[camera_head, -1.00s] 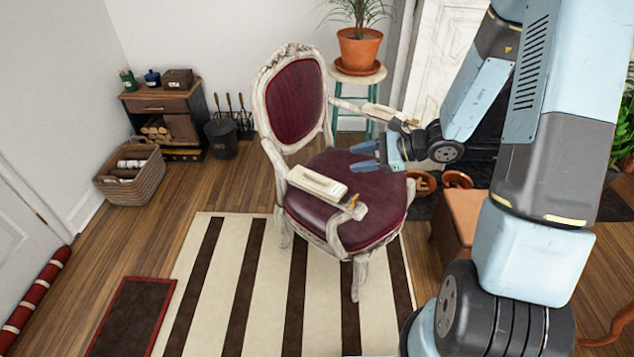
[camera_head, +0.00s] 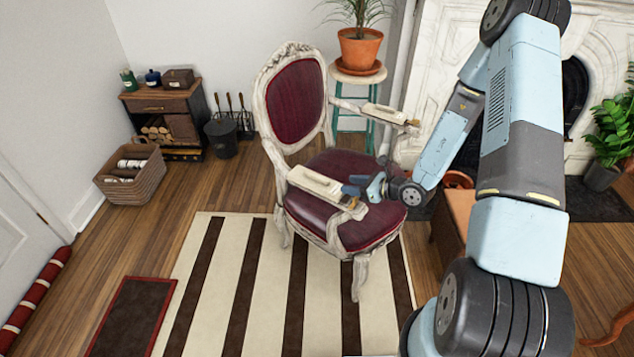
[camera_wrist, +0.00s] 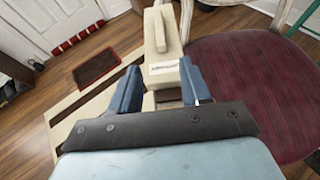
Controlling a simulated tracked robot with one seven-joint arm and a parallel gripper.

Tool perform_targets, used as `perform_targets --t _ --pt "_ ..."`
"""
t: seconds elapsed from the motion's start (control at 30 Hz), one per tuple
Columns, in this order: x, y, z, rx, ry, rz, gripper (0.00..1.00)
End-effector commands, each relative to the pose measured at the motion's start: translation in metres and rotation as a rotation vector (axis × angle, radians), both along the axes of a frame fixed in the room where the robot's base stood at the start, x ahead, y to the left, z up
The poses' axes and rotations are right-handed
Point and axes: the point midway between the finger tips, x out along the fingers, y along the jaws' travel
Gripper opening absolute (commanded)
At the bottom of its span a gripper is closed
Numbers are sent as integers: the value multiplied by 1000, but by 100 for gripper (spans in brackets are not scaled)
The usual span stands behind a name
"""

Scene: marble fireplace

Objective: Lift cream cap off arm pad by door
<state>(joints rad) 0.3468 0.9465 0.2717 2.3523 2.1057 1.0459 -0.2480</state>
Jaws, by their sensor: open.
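The cream cap (camera_head: 314,181) lies along the left chair arm, on the side toward the door. In the wrist view the cap (camera_wrist: 166,46) is a long cream block with a raised bar on top and a pale label on its near end. The arm pad under it is mostly hidden. My gripper (camera_head: 356,186) is open and empty at the cap's front end. In the wrist view its blue fingers (camera_wrist: 160,68) appear on either side of the labelled end. I cannot tell their exact height or whether they touch it.
The chair's dark red seat (camera_head: 352,213) lies beside and below my gripper. A similar cream piece (camera_head: 384,115) sits on the other chair arm. The door (camera_head: 22,232) is at far left. A potted plant (camera_head: 360,48) stands on a stool behind.

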Motion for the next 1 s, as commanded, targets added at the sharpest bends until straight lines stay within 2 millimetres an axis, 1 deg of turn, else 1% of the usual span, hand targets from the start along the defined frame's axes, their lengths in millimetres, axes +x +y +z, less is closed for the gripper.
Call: perform_targets --t 0.03,0.2,0.3,0.53,0.73,0.83,1.0 --pt "4 8 -4 1 0 3 47" --pt "17 26 -13 0 0 1 47" --pt "21 32 -15 -1 -1 2 47" --pt "27 39 -17 -1 -1 0 47" --pt "43 58 -21 1 -1 1 47" --pt "49 68 -27 0 0 2 47" --pt "54 73 -29 0 0 0 47"
